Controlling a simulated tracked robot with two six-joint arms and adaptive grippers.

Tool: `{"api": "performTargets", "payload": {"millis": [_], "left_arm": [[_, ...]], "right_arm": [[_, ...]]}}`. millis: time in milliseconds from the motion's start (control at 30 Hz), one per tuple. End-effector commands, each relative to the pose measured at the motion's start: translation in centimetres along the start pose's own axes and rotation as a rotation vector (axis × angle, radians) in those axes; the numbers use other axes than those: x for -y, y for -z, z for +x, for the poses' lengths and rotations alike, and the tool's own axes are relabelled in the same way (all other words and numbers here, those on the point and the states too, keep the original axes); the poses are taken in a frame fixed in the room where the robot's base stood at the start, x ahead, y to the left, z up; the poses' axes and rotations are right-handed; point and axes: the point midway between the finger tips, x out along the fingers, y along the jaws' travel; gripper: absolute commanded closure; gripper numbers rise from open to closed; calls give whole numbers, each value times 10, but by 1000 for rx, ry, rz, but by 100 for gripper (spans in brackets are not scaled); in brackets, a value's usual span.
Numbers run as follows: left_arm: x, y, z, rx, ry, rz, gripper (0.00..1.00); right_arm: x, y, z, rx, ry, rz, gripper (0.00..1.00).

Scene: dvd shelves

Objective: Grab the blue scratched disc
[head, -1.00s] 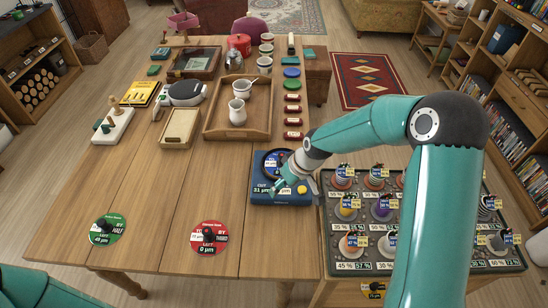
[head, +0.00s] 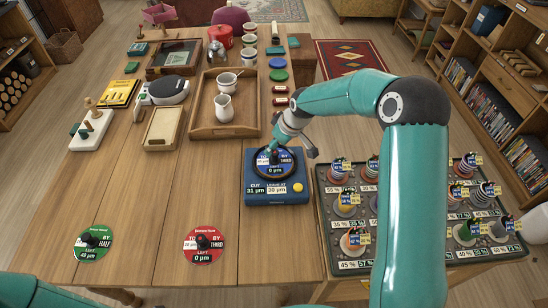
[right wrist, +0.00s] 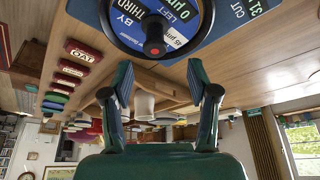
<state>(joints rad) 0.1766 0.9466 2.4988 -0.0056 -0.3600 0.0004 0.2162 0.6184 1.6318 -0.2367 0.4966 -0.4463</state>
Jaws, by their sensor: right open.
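The blue disc (head: 264,170) lies on the round turntable of a blue machine (head: 255,197). It has a black knob in its middle and white lettering including "THIRD" and "LEFT 0 µm". Scratches are too small to make out. My right gripper (head: 292,141) is at the far edge of the machine, just beyond the disc, with part of the disc's far side covered. In the right wrist view, the gripper (right wrist: 160,93) is open and empty. The disc (right wrist: 180,22) and its knob (right wrist: 154,38) show at the top, outside the fingers. My left gripper is out of view.
A green disc (head: 103,240) and a red disc (head: 216,243) lie at the table's near side. A dark tray (head: 440,255) with several disc stacks on posts stands right of the machine. A wooden tray (head: 206,131) with white jugs stands behind left. The table's left-middle is clear.

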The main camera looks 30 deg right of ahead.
Motion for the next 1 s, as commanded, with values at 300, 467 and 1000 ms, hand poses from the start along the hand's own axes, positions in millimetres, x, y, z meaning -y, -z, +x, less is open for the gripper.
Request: {"api": "performTargets", "payload": {"millis": [300,467,1000], "left_arm": [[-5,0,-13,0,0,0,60],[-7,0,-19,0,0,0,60],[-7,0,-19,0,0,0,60]], "right_arm": [[-4,-4,25,4,3,1,41],[-6,-6,48,3,2,0,41],[-6,-6,57,0,0,0,74]]}}
